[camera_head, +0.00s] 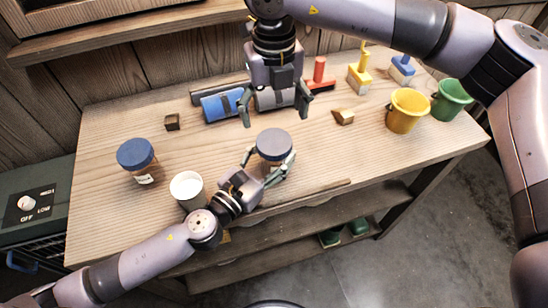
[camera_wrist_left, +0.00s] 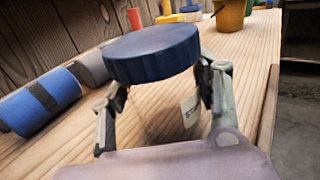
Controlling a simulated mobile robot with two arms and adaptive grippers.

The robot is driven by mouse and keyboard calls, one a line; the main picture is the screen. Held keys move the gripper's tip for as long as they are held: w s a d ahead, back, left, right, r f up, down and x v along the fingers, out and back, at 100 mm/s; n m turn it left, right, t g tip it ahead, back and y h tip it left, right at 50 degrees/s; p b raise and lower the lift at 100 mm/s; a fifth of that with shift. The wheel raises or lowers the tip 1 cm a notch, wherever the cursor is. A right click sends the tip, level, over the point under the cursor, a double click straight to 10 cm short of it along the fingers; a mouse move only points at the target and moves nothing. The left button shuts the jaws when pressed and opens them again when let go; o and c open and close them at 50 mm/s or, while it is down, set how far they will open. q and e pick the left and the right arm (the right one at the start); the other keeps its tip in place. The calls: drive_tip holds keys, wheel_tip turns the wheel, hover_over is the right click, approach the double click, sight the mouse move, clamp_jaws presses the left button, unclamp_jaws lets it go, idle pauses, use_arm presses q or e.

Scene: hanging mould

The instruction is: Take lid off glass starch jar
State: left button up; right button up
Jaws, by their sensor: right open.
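The glass starch jar (camera_wrist_left: 165,110) stands upright on the bench with its dark blue lid (camera_wrist_left: 152,52) on; its label is partly visible in the left wrist view. In the head view the lid looks grey-blue (camera_head: 274,143). My left gripper (camera_head: 271,165) has its fingers on either side of the glass body, below the lid, and appears shut on it. The same fingers show in the left wrist view (camera_wrist_left: 163,97). My right gripper (camera_head: 275,115) is open and empty, pointing down just behind and above the jar, its fingers apart.
Another blue-lidded jar (camera_head: 137,158) and a white cup (camera_head: 187,188) stand to the left. A blue cylinder (camera_head: 222,105) lies behind. Yellow (camera_head: 406,112) and green (camera_head: 450,98) buckets stand at right. A small wooden block (camera_head: 343,117) lies right of the jar.

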sight(274, 141)
use_arm(q)
clamp_jaws()
use_arm(e)
drive_tip(key=m, duration=0.4)
drive_tip(key=shift+m, duration=0.4)
drive_tip(key=m, duration=0.4)
drive_tip(key=shift+f, duration=4.05)
drive_tip(key=shift+c, duration=0.3)
